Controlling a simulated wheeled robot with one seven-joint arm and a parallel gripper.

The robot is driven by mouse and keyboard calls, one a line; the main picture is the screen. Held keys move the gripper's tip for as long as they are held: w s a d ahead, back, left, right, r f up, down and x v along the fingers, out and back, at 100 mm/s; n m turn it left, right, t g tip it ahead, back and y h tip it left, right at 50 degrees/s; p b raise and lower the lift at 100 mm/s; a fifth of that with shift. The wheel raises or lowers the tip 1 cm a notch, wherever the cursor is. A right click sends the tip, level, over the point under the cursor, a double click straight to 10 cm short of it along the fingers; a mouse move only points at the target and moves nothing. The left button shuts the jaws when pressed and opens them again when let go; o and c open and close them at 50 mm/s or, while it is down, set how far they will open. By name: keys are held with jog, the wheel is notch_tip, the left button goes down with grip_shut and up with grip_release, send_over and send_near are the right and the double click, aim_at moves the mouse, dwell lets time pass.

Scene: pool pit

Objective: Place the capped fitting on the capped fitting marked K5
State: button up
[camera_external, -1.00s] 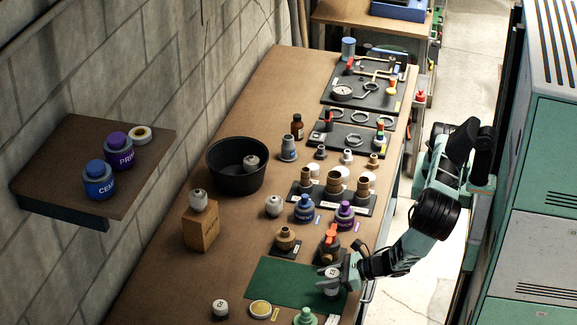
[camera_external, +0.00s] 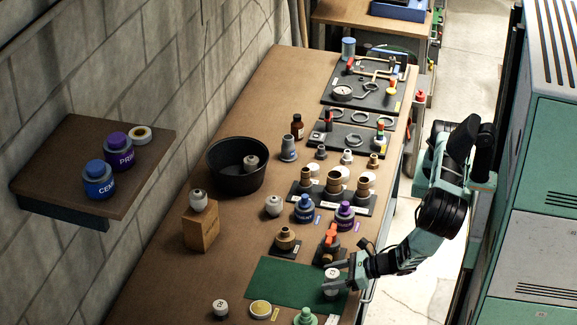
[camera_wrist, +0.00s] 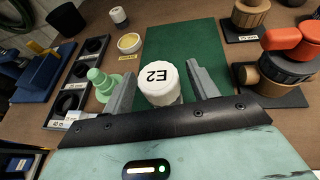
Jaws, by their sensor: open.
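A white-capped fitting marked E2 (camera_wrist: 162,80) stands on the green mat (camera_wrist: 188,45) between the fingers of my open gripper (camera_wrist: 160,70). In the external view this fitting (camera_external: 331,284) is at the mat's right end, with my gripper (camera_external: 335,275) beside it. Similar capped fittings stand at the front of the bench (camera_external: 220,308), on the wooden block (camera_external: 198,201), in the black bowl (camera_external: 251,162) and on the bare bench (camera_external: 273,205). I cannot read K5 on any of them.
A valve with an orange handle (camera_external: 331,238) stands just behind the E2 fitting. Most of the mat's left part is clear.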

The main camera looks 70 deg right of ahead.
aim_at(337, 273)
jog(key=r+p, duration=0.4)
jog(key=r, duration=0.1)
jog(key=s+r+p, duration=0.1)
jog(key=r+p, duration=0.1)
jog(key=shift+d+r, duration=0.1)
jog(key=shift+r, duration=0.2)
jog(key=shift+f, duration=0.1)
